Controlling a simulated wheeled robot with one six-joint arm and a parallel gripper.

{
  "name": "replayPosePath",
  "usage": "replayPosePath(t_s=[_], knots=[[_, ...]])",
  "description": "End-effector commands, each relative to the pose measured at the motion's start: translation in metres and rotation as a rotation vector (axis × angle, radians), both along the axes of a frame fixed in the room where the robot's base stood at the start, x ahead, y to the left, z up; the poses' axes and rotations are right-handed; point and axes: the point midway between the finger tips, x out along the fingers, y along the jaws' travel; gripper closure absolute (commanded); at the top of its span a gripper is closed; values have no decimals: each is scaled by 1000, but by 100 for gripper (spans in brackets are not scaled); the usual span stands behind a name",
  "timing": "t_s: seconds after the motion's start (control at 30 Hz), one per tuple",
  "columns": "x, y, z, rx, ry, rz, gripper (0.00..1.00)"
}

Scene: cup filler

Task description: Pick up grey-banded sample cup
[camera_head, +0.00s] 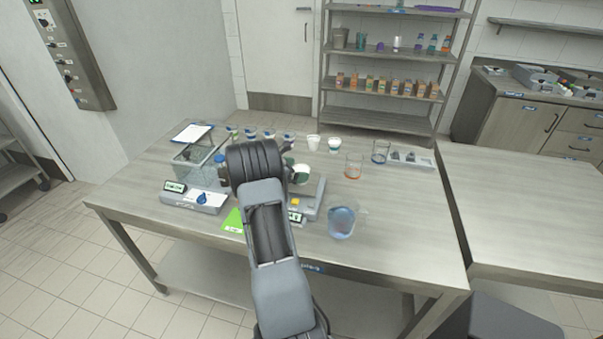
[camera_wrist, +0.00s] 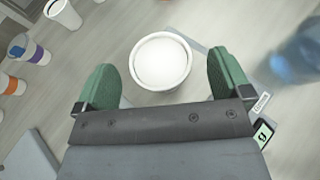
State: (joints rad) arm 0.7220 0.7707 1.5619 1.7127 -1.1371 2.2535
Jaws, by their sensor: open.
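A white cup (camera_wrist: 160,62) with an open round top and pale contents stands between my fingers in the wrist view. Its side is mostly hidden from above, so I cannot tell its band colour. My gripper (camera_wrist: 161,75) has green fingers spread on the left and right of this cup, with a gap visible on each side. In the head view my gripper (camera_head: 290,168) is over the middle of the table, largely hidden by my arm, with a white cup (camera_head: 301,177) beside the green fingers.
Several banded cups stand in a back row, including one (camera_head: 289,137). White cups (camera_head: 313,142) and (camera_head: 334,144) stand right of them. The table's right front is clear.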

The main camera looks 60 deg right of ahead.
Motion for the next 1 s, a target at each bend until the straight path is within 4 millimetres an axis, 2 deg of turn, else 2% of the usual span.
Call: replayPosePath(t_s=[0.2, 0.5, 1.0], knots=[[-11, -19, -8, 0, 0, -1, 4], [-12, -22, -10, 0, -1, 2, 4], [-12, -22, -10, 0, 0, 1, 51]])
